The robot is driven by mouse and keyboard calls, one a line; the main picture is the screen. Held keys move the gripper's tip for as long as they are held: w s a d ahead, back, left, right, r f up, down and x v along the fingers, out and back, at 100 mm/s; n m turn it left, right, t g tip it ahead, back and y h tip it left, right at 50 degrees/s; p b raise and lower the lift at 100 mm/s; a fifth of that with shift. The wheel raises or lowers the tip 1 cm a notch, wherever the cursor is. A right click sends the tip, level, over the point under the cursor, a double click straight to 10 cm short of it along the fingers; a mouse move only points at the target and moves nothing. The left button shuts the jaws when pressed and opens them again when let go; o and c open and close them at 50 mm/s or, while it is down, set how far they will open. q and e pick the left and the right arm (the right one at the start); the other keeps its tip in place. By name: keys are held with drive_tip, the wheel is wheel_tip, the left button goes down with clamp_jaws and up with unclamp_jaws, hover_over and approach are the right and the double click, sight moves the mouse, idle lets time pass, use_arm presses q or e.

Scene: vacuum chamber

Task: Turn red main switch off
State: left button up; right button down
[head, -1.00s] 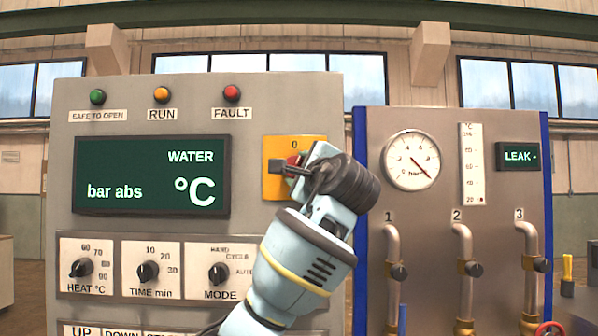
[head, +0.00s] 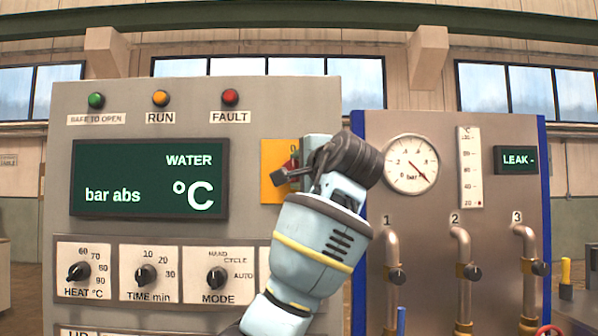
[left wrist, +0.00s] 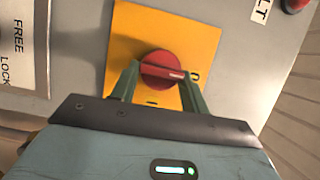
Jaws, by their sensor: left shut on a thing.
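The red main switch (left wrist: 162,70) is a round red knob on a yellow plate (left wrist: 192,38), seen close up in the left wrist view. In the head view the yellow plate (head: 272,172) is on the right part of the grey panel, and the knob is mostly hidden behind my gripper. My left gripper (left wrist: 158,78) has its two green fingers on either side of the knob's grip and is shut on it. In the head view my left gripper (head: 300,172) reaches the plate from the right. My right gripper is not in view.
The grey panel (head: 250,120) holds a green display (head: 150,178), lamps above it and knobs below it. To the right, a second panel (head: 375,135) carries a pressure gauge (head: 410,162) and several pipes with valves.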

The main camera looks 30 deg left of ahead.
use_arm(q)
drive_tip(key=o, duration=1)
drive_tip(key=v, duration=0.7)
drive_tip(key=shift+s+d, duration=0.25)
drive_tip(key=shift+d, duration=0.05)
